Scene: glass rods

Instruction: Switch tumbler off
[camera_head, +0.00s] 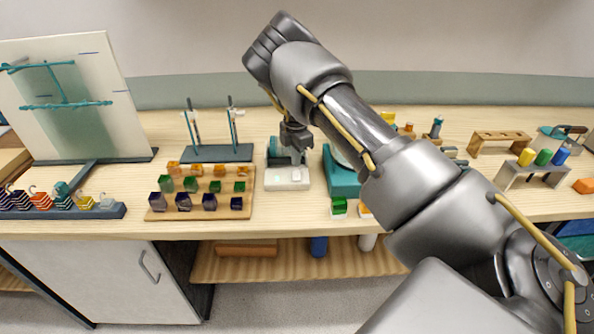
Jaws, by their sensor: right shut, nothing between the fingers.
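My right gripper (299,150) is shut and empty, pointing down over the bench. It is directly above or just behind a small device with a white base (287,180) and a teal upper part (274,154), which looks like the tumbler. A small pale part sits on the front of the base. The gripper covers some of the device's upper right, and I cannot tell whether they touch. The switch's position is too small to read. My left gripper is not in view.

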